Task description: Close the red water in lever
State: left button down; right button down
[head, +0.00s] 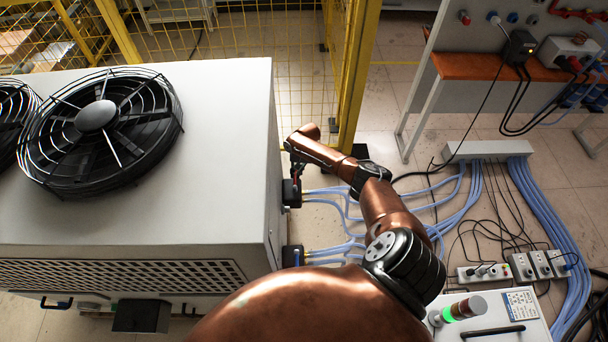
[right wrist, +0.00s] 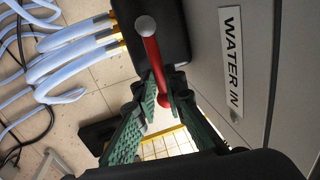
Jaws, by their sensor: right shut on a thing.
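The red water in lever (right wrist: 151,55) has a grey rounded end and stands out from a black block (right wrist: 117,20) on the side of the white unit, beside the "WATER IN" label (right wrist: 231,62). My right gripper (right wrist: 162,88) has its green-padded fingers on both sides of the red shaft and is shut on it. In the head view my right arm reaches to the unit's right side, with the gripper (head: 294,178) at the upper black block. The lever is too small to make out there. My left gripper is in neither view.
The large white unit (head: 225,150) with black fans fills the left. Blue hoses (head: 330,192) run from its black blocks across the floor. A yellow mesh fence (head: 357,75) stands behind. Power strips (head: 487,272) and a white box (head: 495,318) are at the right.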

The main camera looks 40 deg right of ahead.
jog(key=shift+a, duration=0.1)
jog(key=c, duration=2)
grip_release()
jog(key=r, duration=0.4)
jog(key=s+d+r, duration=0.1)
jog(key=r, duration=0.2)
jog(key=d+r, duration=0.1)
jog(key=r, duration=0.3)
jog(key=shift+s+r, duration=0.3)
jog(key=shift+r, duration=0.05)
